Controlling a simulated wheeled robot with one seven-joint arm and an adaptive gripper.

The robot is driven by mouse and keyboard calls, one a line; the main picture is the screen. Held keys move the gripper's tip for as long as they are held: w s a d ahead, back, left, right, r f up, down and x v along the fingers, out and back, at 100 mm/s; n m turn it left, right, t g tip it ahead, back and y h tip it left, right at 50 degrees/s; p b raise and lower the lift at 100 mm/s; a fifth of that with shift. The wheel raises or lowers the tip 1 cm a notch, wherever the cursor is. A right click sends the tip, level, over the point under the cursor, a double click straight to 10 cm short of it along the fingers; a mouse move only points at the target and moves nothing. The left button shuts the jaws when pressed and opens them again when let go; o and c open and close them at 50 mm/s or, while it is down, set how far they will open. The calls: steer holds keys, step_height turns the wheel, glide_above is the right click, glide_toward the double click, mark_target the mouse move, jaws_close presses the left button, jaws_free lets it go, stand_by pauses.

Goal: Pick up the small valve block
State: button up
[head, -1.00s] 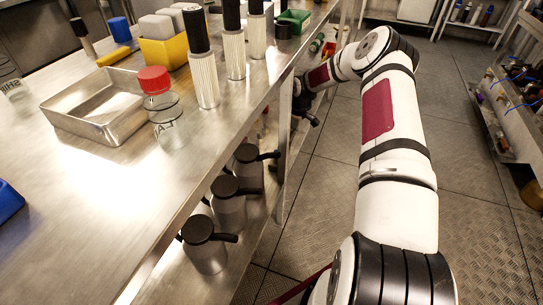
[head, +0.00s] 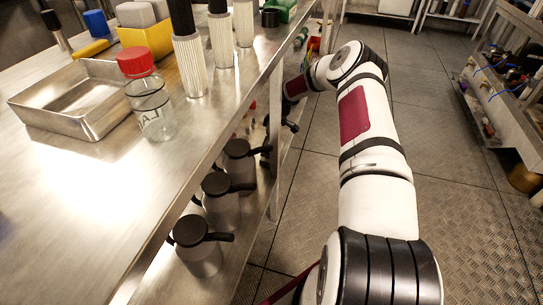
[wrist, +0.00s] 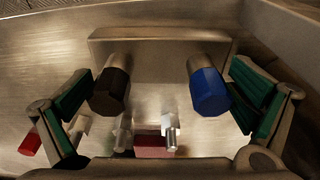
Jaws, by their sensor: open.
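A metal block with a black knob and a blue knob, which looks like the small valve block (wrist: 160,47), is in the wrist view. My gripper (wrist: 163,85) is open, its green-padded fingers to the left and right of the two knobs. I see no finger closed on the block, and I cannot tell whether they touch it. Two short silver fittings (wrist: 171,135) show below the knobs. In the head view my gripper (head: 284,117) is a small dark shape by the bench's side, and the block cannot be made out there.
In the wrist view a red piece (wrist: 30,145) lies at the left on a metal surface. The steel bench (head: 70,200) holds a metal tray (head: 45,125), a red-capped jar (head: 150,105) and tall filters. Dark-lidded jugs (head: 215,200) stand beneath.

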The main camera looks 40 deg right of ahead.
steer(key=c, duration=1.6)
steer(key=shift+w+r, duration=0.1)
steer(key=shift+c, duration=0.6)
